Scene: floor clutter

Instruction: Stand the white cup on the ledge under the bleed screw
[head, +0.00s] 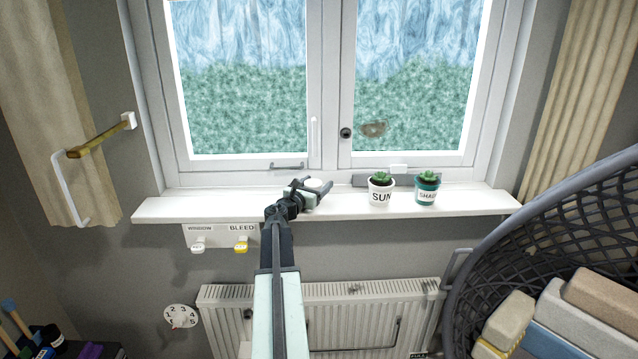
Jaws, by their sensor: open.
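My gripper (313,185) is open at the white windowsill (235,205), left of the two pots. A small white round thing (314,183) shows between or just behind its fingers. It looks like the top of the white cup, but the jaws hide most of it, and I cannot tell if they touch it. I cannot clearly make out the bleed screw or the ledge under it. The white ribbed radiator (370,298) is below the sill, partly covered by my arm.
Pots marked SUN (380,193) and SHADE (427,192) stand on the sill. A yellow tag (241,245) hangs under a BLEED label (242,228), beside a white WINDOW tag (197,245). A dark mesh basket (530,225) with blocks fills the right. A dial (181,316) is left of the radiator.

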